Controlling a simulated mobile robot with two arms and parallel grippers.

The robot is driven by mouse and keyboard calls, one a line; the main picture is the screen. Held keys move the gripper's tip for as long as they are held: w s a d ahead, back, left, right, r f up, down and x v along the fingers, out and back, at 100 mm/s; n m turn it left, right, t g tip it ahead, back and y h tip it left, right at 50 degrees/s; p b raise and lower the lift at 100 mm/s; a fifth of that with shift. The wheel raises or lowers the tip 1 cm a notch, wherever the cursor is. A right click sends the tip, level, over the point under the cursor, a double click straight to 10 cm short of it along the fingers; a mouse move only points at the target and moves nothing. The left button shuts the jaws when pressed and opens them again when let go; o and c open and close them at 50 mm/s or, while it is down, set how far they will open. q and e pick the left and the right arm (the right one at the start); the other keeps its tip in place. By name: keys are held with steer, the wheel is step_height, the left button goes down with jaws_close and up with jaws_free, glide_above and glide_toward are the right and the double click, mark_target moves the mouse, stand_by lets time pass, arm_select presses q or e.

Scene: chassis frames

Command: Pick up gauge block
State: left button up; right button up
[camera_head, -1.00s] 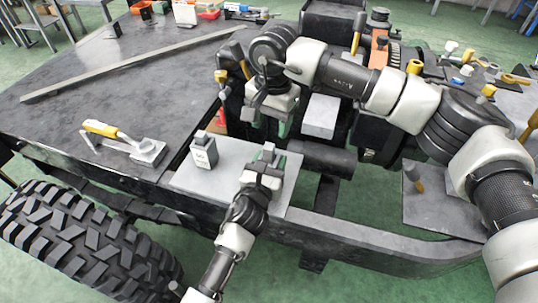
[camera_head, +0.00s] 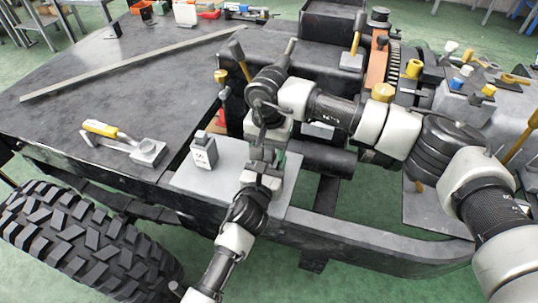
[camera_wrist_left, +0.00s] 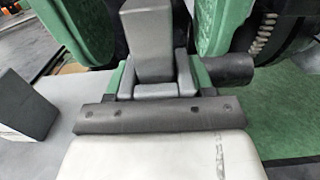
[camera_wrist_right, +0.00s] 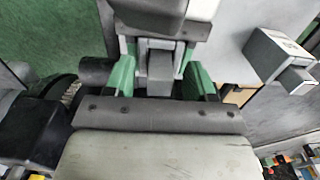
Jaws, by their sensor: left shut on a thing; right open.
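The gauge block, a plain grey block, stands between the fingers of my left gripper (camera_head: 262,166), which is shut on it above a pale plate. It shows upright in the left wrist view (camera_wrist_left: 146,42) and between the fingers in the right wrist view (camera_wrist_right: 160,66). My right gripper (camera_head: 266,140) is open and faces my left gripper from above. Its green fingers stand on either side of the block, apparently apart from it. In the head view the grippers hide most of the block.
A grey labelled block with a knob (camera_head: 204,154) stands on the pale plate (camera_head: 183,180), left of my grippers. A yellow-handled clamp (camera_head: 118,138) lies on the dark bench (camera_head: 70,110). A dark frame rail (camera_head: 370,238) runs along the front. A tyre (camera_head: 75,245) is lower left.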

steer(key=shift+c, duration=0.4)
jaws_close()
steer(key=shift+r, duration=0.15)
step_height(320, 180, up, 10)
steer(key=shift+f, duration=0.1)
arm_select(q)
steer(key=o, duration=1.1)
